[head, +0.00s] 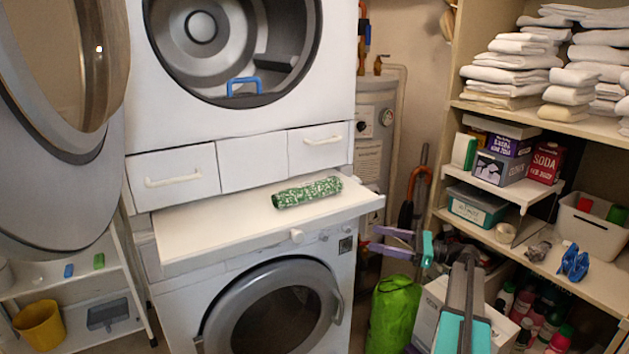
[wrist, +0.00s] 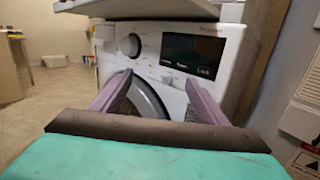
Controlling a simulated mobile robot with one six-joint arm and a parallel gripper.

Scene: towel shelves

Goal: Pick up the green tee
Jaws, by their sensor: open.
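The green tee (head: 307,192) is a rolled, green-and-white patterned cloth. It lies on the white pull-out shelf (head: 215,228) between the upper dryer and the lower washer, toward the shelf's right side. My gripper (head: 372,239) has purple fingers and is open and empty. In the head view it is to the right of and lower than the tee, apart from it. In the wrist view my gripper (wrist: 158,80) faces the washer front (wrist: 150,45), and the shelf's edge (wrist: 140,9) crosses the top. The tee does not show in the wrist view.
The dryer's open door (head: 60,130) hangs at left. A blue-handled item (head: 244,86) shows at the dryer opening. A bright green bag (head: 396,315) stands below my gripper. The shelf unit (head: 440,180) at right holds towels, boxes and bottles. A water heater (head: 372,125) stands behind.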

